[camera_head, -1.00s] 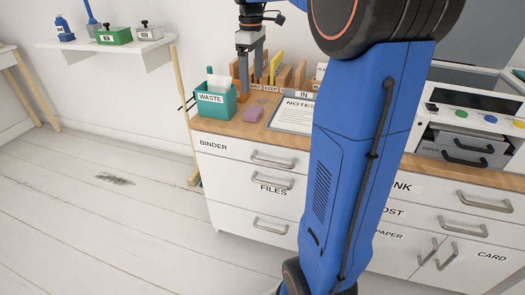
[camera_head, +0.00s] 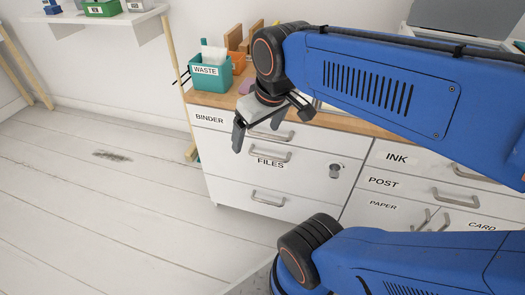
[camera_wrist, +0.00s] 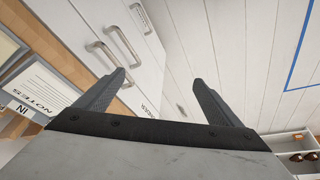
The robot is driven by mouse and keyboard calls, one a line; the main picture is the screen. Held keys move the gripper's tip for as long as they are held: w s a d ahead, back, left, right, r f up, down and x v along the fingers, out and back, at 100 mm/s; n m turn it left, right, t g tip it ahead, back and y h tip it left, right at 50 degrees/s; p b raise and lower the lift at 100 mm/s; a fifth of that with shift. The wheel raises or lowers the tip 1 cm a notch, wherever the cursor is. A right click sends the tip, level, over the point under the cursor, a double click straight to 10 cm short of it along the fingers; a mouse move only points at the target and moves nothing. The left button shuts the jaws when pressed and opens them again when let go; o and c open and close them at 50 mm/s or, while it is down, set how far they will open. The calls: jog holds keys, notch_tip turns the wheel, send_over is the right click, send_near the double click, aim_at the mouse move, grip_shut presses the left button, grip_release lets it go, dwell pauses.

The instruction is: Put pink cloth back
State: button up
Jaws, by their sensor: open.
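A small pinkish-purple piece (camera_head: 246,86) lies on the wooden desktop just right of the teal WASTE bin (camera_head: 212,72). My wrist partly hides it, and I cannot tell for sure that it is the pink cloth. My gripper (camera_head: 258,132) is open and empty, in front of the white drawer fronts near the FILES label, below and in front of that piece. In the wrist view the two dark fingers (camera_wrist: 157,80) stand wide apart with nothing between them. No pink thing shows in the wrist view.
The white drawer unit (camera_head: 232,188) has protruding metal handles. A NOTES sheet (camera_wrist: 45,88) lies on the desktop in the wrist view. A wall shelf (camera_head: 110,22) holds small containers. The plank floor (camera_head: 110,220) at left is mostly clear.

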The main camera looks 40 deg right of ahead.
jog(key=shift+m+t, duration=0.3)
jog(key=shift+m, duration=0.2)
jog(key=s+f, duration=0.1)
jog(key=s+a+f, duration=0.1)
jog(key=s+f, duration=0.1)
jog(key=shift+s+f, duration=0.25)
